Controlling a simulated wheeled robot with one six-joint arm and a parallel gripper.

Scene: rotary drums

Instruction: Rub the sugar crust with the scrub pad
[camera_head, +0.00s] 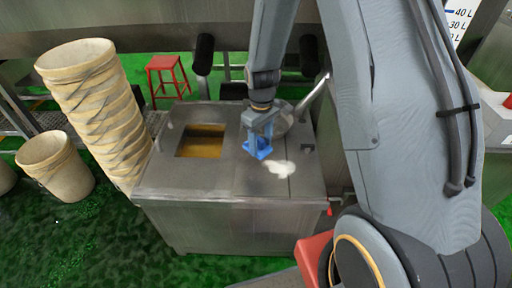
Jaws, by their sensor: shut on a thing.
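The sugar crust (277,168) is a whitish, irregular patch on the top of a steel cabinet (215,188). My gripper (259,142) points down over the cabinet top, just behind and left of the crust. It is shut on the blue scrub pad (257,153). The pad is at the upper left edge of the crust. I cannot tell from this view whether it touches the crust or the steel.
A square opening (201,141) with amber contents lies left of the pad. A tall stack of beige tubs (97,105) stands at the left, a single tub (55,166) beside it. A red stool (167,75) stands behind. A small red-handled valve (329,211) is at the cabinet's right corner.

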